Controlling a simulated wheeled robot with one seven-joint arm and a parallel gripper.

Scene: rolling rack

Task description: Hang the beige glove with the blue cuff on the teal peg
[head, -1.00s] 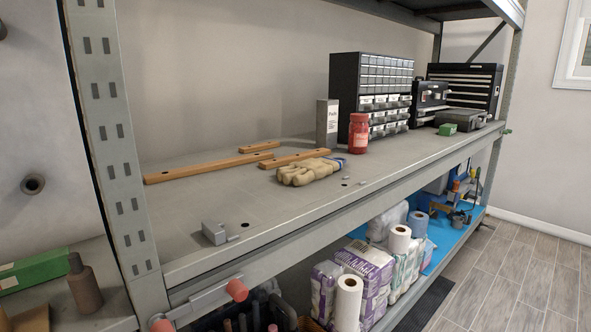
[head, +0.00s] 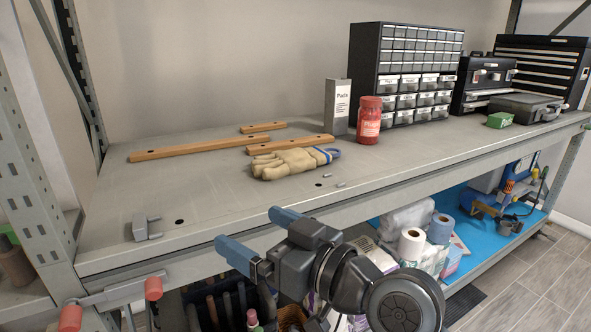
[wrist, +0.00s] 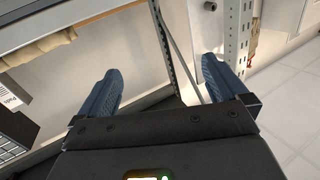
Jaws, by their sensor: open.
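The beige glove (head: 288,163) lies flat on the shelf board in the head view, with its blue cuff (head: 328,155) toward the right. A beige shape (wrist: 40,48) at the upper left of the wrist view may be the same glove. My gripper (head: 253,230) has two blue fingers spread wide with nothing between them. It is at the front edge of the shelf, in front of the glove and apart from it. Its fingers also show in the wrist view (wrist: 162,64). I cannot make out a teal peg; two coral-red pegs (head: 153,288) (head: 70,317) stick out at the lower left.
Wooden bars (head: 190,148) lie behind and left of the glove. A red jar (head: 368,120), a grey box (head: 337,107) and a black drawer cabinet (head: 408,75) stand behind it to the right. A small grey bracket (head: 146,227) sits front left. The shelf between bracket and glove is mostly clear.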

